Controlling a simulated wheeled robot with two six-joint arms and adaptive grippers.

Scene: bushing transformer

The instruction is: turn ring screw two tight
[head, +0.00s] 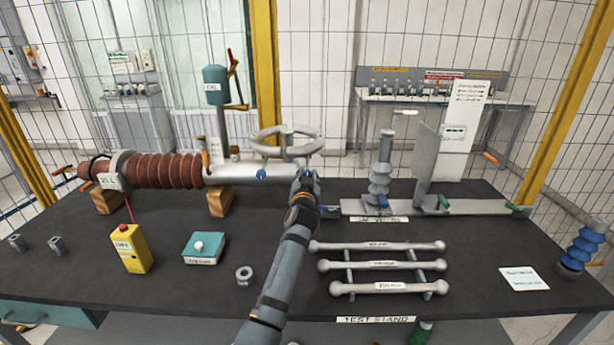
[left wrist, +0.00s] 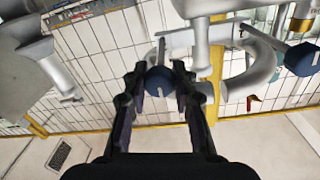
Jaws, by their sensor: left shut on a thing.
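A grey tube (head: 243,171) extends from the brown ribbed bushing (head: 165,170), with a grey ring (head: 262,139) above its right part. One blue screw knob (head: 262,175) is on the near side of the tube, left of my gripper. My left gripper (head: 306,180) reaches up to the tube's right end and mostly hides what it grips in the head view. In the left wrist view, a blue screw knob (left wrist: 158,82) sits between its fingers, and the gripper is shut on it. A second blue knob (left wrist: 302,60) is at the right there. My right gripper is not in view.
A teal pump-like tool (head: 215,86) stands behind the tube. Wooden blocks (head: 220,202) support the bushing. Three grey bars (head: 376,266) lie on a rack right of my arm. A yellow device (head: 131,248), teal box (head: 204,248) and small grey ring (head: 244,275) lie left of it.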

